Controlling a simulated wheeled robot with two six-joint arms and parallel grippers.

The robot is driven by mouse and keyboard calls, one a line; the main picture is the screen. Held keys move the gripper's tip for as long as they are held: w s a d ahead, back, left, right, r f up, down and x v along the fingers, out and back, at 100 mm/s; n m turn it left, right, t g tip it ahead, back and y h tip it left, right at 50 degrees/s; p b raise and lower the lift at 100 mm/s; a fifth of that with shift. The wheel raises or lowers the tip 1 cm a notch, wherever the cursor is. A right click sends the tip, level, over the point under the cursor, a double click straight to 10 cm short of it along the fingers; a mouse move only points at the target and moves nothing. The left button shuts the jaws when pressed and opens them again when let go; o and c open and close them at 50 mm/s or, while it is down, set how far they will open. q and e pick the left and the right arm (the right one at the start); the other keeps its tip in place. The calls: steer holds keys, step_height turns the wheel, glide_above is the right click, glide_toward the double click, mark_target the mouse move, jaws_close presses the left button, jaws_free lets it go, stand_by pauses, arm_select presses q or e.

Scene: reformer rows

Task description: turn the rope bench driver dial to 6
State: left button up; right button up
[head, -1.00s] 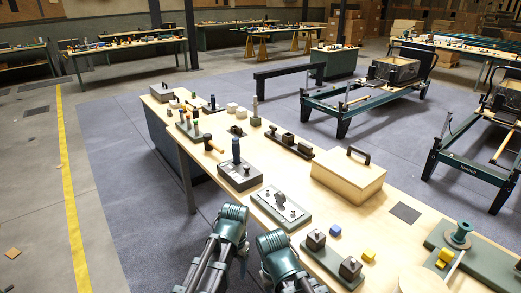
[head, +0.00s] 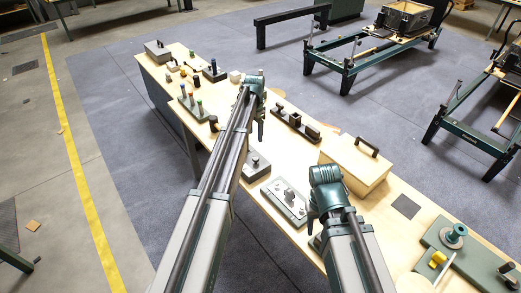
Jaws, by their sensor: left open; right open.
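A long wooden workbench (head: 300,150) holds the fixtures. I cannot tell for certain which one carries the driver dial, and no numbers are readable. A dark grey box (head: 256,166) with a small knob is partly hidden behind my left arm. Next to it lies a pale plate (head: 291,212) with a small upright lever and pegs. My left gripper (head: 261,122) is open, pointing down over the bench beyond the grey box. My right gripper (head: 314,217) is open, low near the right end of the pale plate; its fingers are partly hidden by the wrist.
A wooden box with a black handle (head: 355,164) stands right of my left gripper. A dark block rack (head: 295,124) lies behind. A green board with a spool (head: 453,236) is at the right. Peg stands (head: 194,108) fill the far left end. Exercise frames (head: 370,50) stand beyond.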

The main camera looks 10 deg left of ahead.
mark_target(256, 158)
arm_select(q)
step_height(256, 158, down, 14)
steer(key=b, duration=1.4)
steer(key=shift+s, duration=0.1)
steer(key=shift+r, duration=0.1)
steer(key=shift+c, duration=0.2)
jaws_close()
